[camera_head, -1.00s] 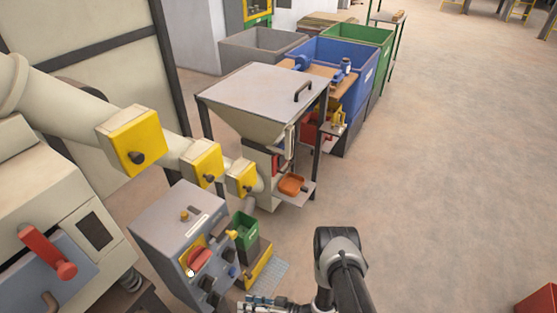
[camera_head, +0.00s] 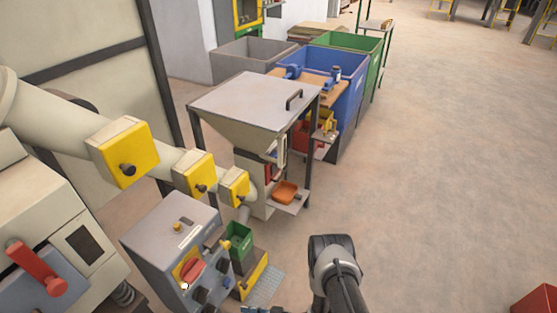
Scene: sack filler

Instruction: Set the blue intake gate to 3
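No part is clearly readable as a blue intake gate, and no number scale can be read. At the lower left, a blue-grey plate (camera_head: 60,296) carries a red lever (camera_head: 38,266) on a beige machine. A pale pipe holds yellow boxes with dark knobs: a large one (camera_head: 115,145), a middle one (camera_head: 192,172) and a small one (camera_head: 235,185).
A grey control box (camera_head: 155,240) with a red knob stands beside a small green bin (camera_head: 238,236). A grey hopper (camera_head: 250,100) stands behind, with blue (camera_head: 350,100) and green (camera_head: 375,62) bins beyond. A red box (camera_head: 537,300) lies lower right.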

